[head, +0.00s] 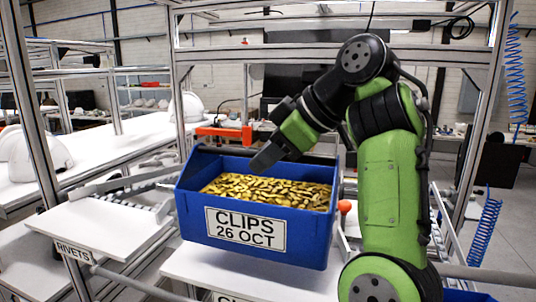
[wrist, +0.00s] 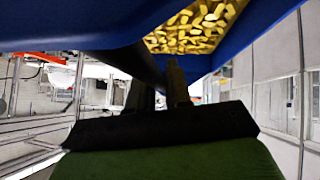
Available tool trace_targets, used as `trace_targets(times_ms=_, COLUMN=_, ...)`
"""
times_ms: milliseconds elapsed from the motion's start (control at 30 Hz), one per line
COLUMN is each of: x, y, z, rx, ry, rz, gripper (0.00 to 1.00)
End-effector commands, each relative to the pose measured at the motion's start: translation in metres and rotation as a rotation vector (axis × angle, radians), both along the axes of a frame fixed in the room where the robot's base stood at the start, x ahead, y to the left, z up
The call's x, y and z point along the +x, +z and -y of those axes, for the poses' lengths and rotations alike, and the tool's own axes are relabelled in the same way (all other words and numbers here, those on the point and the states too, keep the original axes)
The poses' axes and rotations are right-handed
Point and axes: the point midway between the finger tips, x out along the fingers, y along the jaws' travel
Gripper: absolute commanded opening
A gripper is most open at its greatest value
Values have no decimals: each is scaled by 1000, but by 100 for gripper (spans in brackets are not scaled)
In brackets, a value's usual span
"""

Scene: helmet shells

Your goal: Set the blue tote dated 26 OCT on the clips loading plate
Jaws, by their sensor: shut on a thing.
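The blue tote (head: 303,232) labelled CLIPS 26 OCT is filled with brass-coloured clips (head: 270,190). It is over a white plate (head: 200,268), whose label is cut off by the picture's bottom edge, with only the tops of its letters showing. I cannot tell whether the tote's base touches the plate. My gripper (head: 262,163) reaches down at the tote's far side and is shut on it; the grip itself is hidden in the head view. In the wrist view, the dark fingers (wrist: 165,88) meet the blue tote (wrist: 90,22), with clips beyond.
A white plate labelled RIVETS (head: 105,225) lies to the left, with no tote on it. Metal frame posts (head: 30,110) stand at left and right. White helmet shells (head: 35,155) sit on the left bench. An orange part (head: 222,131) is behind the tote.

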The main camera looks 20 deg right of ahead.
Motion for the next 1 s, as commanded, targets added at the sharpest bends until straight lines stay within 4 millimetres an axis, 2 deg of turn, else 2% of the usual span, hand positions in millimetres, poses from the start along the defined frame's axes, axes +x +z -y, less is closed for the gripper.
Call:
trace_targets(times_ms=200, x=-3, y=-6, z=-1, rx=5, ry=6, rz=3, gripper=0)
trace_targets(times_ms=600, x=-2, y=-53, z=-3, rx=8, ry=8, rz=8, gripper=0)
trace_targets(times_ms=1000, x=-2, y=-55, z=-3, rx=8, ry=8, rz=8, gripper=0)
